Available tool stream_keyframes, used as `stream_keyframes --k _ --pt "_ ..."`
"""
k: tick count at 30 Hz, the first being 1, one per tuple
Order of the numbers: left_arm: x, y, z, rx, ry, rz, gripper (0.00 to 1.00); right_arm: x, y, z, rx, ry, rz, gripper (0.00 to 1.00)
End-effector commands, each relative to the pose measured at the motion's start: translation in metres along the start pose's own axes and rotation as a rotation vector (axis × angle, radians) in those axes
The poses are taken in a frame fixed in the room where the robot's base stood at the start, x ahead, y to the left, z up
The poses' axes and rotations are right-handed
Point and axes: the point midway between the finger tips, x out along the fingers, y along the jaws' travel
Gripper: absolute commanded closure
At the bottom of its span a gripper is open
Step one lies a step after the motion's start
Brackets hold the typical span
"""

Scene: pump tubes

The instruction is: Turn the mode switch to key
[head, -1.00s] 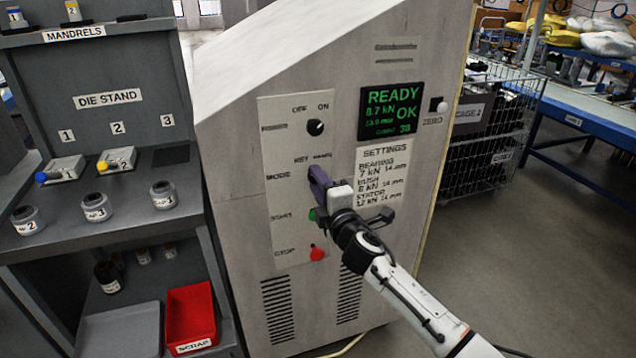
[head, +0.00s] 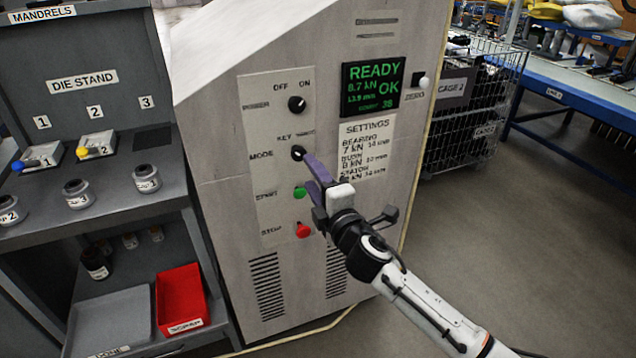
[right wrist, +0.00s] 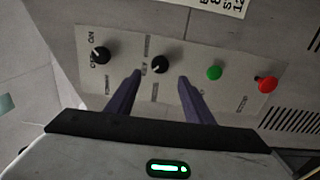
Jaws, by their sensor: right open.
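The mode switch (head: 298,153) is a black round knob on the machine's light panel, below a KEY label (head: 284,138) and a second label that is too small to read. It also shows in the right wrist view (right wrist: 160,64). Its white mark is too small to tell which label it points at. My right gripper (head: 311,170) is open, its purple fingers just below and right of the knob in the head view. In the right wrist view the open fingertips (right wrist: 158,79) lie to either side of the knob, with nothing between them. My left gripper is out of view.
The power knob (head: 297,104) is above the mode switch; the green start button (head: 299,192) and red stop button (head: 303,230) are below, close to my right fingers. A display (head: 372,85) reads READY. The die stand (head: 130,205) is left, a wire cage (head: 468,120) right.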

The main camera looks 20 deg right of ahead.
Motion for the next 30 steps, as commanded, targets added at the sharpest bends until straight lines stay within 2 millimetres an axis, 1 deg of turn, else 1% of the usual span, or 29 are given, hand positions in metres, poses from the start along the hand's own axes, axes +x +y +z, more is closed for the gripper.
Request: stream_keyframes --k 1,3,7,10,23,26,29,30 --pt "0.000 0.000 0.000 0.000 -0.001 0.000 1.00 -0.009 0.000 0.000 -0.001 0.000 -0.001 0.53" --pt "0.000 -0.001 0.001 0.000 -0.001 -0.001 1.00 -0.018 -0.001 0.001 0.000 -0.001 -0.002 0.53" --pt "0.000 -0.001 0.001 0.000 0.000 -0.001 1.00 -0.029 0.000 0.000 0.000 0.000 -0.001 0.53" --pt "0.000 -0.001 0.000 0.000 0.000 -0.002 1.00 -0.031 0.000 0.000 0.000 0.000 0.000 0.53" --pt "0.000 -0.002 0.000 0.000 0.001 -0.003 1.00 -0.032 -0.002 0.000 0.005 0.000 -0.004 0.53" --pt "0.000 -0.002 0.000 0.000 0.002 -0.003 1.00 -0.041 -0.021 -0.003 0.061 0.003 -0.043 0.53" --pt "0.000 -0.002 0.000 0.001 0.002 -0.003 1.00 -0.064 -0.063 -0.009 0.206 0.002 -0.135 0.53" --pt "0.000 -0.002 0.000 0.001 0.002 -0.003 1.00 -0.079 -0.086 -0.013 0.288 -0.002 -0.186 0.53"
